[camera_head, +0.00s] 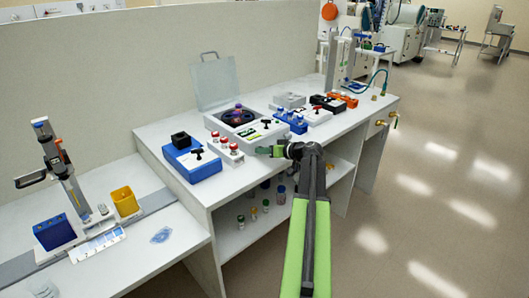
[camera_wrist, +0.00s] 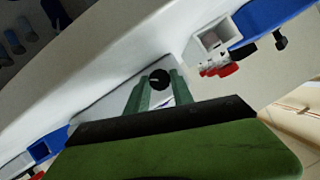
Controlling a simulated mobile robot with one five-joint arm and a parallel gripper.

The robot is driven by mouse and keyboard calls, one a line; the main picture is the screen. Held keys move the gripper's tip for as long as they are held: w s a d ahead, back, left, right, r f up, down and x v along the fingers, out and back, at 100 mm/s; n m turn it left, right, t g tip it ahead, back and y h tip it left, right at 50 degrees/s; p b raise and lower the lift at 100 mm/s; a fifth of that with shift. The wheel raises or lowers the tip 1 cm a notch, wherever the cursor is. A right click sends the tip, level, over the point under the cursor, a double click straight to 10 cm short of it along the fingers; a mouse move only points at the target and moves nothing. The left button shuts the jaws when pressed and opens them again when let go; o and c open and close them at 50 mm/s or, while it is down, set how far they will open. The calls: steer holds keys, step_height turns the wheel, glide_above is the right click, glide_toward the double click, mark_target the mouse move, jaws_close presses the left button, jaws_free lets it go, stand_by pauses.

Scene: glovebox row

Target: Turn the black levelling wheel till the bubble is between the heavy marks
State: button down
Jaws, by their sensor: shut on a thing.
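The black levelling wheel (camera_wrist: 159,77) shows in the wrist view as a small dark disc with a pale mark, at the front of a white housing. My gripper (camera_wrist: 158,88) has its two green fingers on either side of the wheel and is shut on it. The wheel is hidden there behind my gripper. I cannot make out the bubble or the heavy marks in either view.
A shelf with small bottles (camera_head: 255,212) is below the bench top. The floor at right is clear.

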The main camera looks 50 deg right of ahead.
steer(key=c, duration=1.1)
jaws_free()
steer(key=shift+s, duration=0.1)
steer(key=p+v, duration=0.6)
steer(key=v, duration=1.1)
steer(key=shift+s, duration=0.15)
